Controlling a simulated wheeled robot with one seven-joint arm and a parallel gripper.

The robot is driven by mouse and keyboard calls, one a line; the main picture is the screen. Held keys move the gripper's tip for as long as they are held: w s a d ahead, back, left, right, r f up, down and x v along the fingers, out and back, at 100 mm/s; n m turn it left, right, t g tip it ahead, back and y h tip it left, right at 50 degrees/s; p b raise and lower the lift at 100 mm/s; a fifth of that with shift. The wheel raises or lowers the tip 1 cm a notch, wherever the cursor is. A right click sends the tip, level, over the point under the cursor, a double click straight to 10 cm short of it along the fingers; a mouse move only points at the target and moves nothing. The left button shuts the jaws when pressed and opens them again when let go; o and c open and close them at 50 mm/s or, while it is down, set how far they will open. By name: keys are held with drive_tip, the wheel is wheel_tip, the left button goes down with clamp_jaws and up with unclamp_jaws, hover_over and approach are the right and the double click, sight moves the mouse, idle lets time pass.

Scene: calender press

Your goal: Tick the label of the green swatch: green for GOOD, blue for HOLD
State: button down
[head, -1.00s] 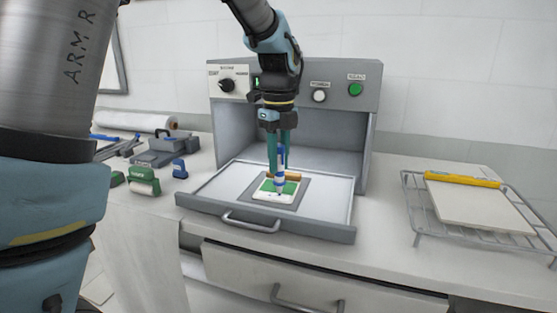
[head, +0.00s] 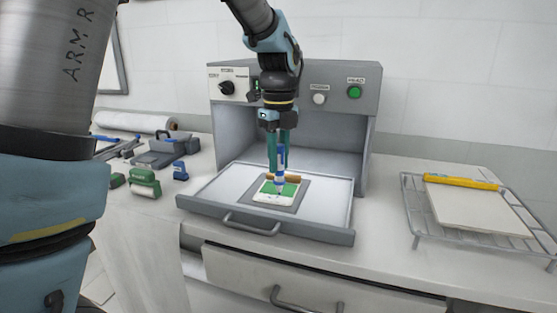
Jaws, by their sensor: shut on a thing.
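The green swatch (head: 289,190) lies on a white card on a grey plate (head: 296,206), in the pulled-out tray of the press. The card's label strip (head: 272,199) is at its front edge; small dark marks on it are too small to read. My gripper (head: 280,165) is above the card, pointing down, shut on a blue and white marker (head: 281,177). A brown bar (head: 293,178) lies at the card's back edge, partly behind the marker.
The tray (head: 325,190) has a front handle (head: 250,225). Green tools (head: 144,183) and a small blue object (head: 180,171) stand left on the counter. A wire rack (head: 408,207) with a pale board (head: 475,208) and yellow bar (head: 460,181) stands right. Counter between is clear.

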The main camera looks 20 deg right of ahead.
drive_tip(key=shift+r+p, duration=2.1)
drive_tip(key=shift+r, duration=0.5)
